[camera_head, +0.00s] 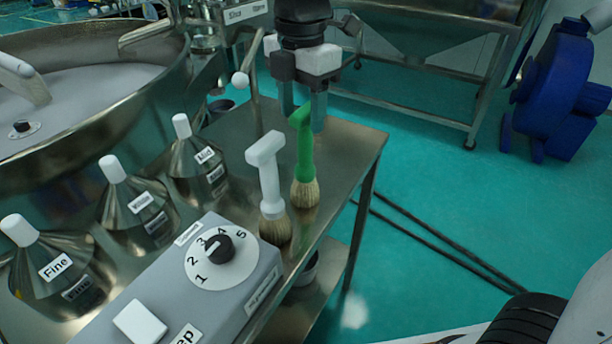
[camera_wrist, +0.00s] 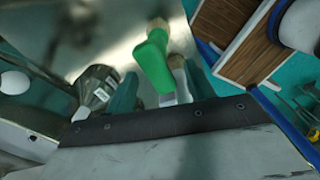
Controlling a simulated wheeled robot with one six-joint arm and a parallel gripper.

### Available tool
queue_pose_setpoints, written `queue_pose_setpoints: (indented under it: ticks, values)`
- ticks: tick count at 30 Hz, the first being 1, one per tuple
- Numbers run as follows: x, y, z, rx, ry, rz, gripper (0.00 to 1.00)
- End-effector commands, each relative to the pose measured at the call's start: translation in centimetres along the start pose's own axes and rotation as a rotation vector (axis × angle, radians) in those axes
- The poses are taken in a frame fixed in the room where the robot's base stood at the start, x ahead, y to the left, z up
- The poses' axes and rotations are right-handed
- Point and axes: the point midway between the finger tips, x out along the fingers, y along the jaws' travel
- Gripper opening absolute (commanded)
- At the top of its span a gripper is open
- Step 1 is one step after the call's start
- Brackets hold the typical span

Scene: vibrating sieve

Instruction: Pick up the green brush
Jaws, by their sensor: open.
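The green brush (camera_head: 304,146) stands upright, bristles down, on the steel table (camera_head: 347,150). A white brush (camera_head: 269,185) stands just left of it. My gripper (camera_head: 303,112) is open, pointing down at the top of the green handle. In the head view its two teal fingers show behind and beside that handle top. In the wrist view the green brush (camera_wrist: 154,62) lies between the fingers of my gripper (camera_wrist: 160,88), and the white brush (camera_wrist: 179,75) shows next to the right finger. I cannot tell whether a finger touches either brush.
A grey control box with a dial (camera_head: 218,250) stands at the table's front. Several steel funnel-shaped containers with white knobs (camera_head: 130,205) stand left, beside the large round sieve (camera_head: 110,105). A blue machine (camera_head: 562,90) is at the far right. The table right of the brushes is clear.

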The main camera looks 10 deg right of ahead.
Motion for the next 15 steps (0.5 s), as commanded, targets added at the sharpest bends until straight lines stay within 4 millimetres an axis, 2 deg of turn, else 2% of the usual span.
queue_pose_setpoints:
  ticks: [5,9,15]
  values:
    - [2.7,0.1,0.9,0.003,0.000,-0.003,0.54]
    - [4.3,0.1,0.8,0.002,0.000,-0.001,0.54]
    - [4.7,0.1,0.8,0.003,0.000,0.000,0.54]
